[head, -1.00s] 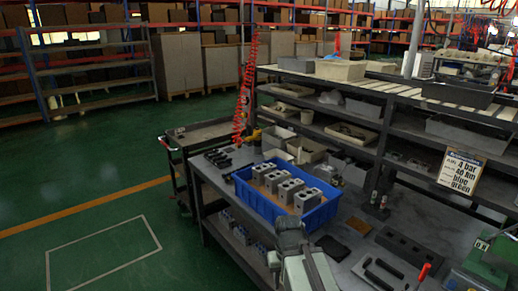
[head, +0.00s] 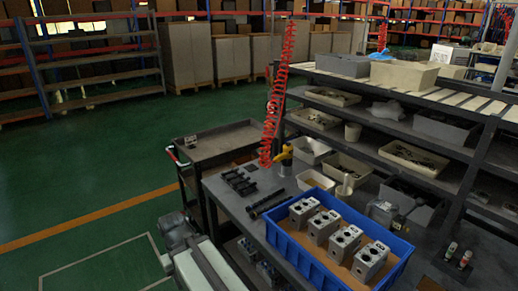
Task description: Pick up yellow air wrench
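The yellow air wrench (head: 284,154) is small in the head view. It is at the far end of the workbench, just right of the foot of a red coiled hose (head: 275,110). A dark upright part stands beside it, and the wrench's lower end is hard to make out. Part of my arm shows at the lower left, beside the bench's near edge, well apart from the wrench. I cannot make out any gripper fingers.
A blue crate (head: 285,245) with several grey valve blocks stands on the bench (head: 236,203). Black parts (head: 240,182) lie near the wrench. Bins and shelves (head: 385,150) stand behind. A dark cart (head: 220,146) adjoins the bench's far end. Green floor at left is open.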

